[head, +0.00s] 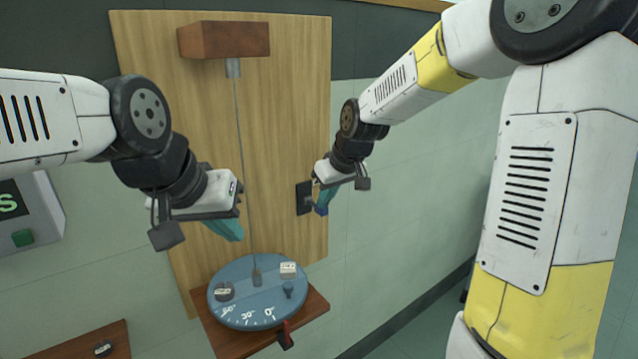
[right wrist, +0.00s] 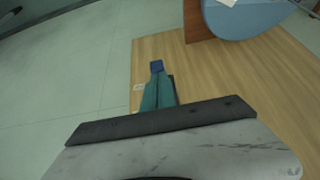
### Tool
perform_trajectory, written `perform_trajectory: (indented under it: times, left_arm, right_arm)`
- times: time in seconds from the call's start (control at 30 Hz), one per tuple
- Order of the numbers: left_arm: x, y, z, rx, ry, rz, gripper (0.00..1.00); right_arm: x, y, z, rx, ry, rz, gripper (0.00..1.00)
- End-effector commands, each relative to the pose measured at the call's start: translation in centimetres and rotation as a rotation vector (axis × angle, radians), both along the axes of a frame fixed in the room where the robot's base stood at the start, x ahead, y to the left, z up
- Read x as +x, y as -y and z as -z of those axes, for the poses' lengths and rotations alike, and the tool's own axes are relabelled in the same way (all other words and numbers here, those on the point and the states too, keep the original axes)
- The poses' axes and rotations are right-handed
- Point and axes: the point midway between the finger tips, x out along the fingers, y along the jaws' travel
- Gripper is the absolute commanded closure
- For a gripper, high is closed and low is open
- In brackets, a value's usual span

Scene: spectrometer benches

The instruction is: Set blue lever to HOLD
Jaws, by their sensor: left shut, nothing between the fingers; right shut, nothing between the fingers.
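The blue lever (head: 321,209) sits at a dark plate (head: 303,198) on the wooden board. Its blue end also shows in the right wrist view (right wrist: 157,66), just beyond my teal fingertips. My right gripper (head: 325,202) is shut with nothing between its fingers. Its tips are at the lever; I cannot tell whether they touch it. The rest of the lever is hidden behind the fingers. A small white label (right wrist: 138,87) lies beside the plate, too small to read. My left gripper (head: 232,232) is shut and empty, in front of the board above the round dial.
A blue round dial (head: 240,312) with a degree scale stands on a wooden shelf (head: 318,303) below, with a thin rod rising to a wooden block (head: 222,40). The tiled wall right of the board is clear.

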Motion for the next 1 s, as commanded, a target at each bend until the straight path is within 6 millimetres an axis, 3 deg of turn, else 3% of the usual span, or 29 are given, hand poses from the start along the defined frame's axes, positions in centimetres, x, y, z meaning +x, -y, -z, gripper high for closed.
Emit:
perform_trajectory:
  times: [0.3,1.0]
  left_arm:
    - [0.0,0.0,0.0,0.0,0.0,0.0,1.0]
    - [0.0,0.0,0.0,0.0,0.0,0.0,1.0]
  right_arm:
    - [-0.6,0.4,2.3,-0.003,-0.005,-0.003,1.0]
    - [-0.6,0.4,0.5,-0.003,-0.005,-0.003,1.0]
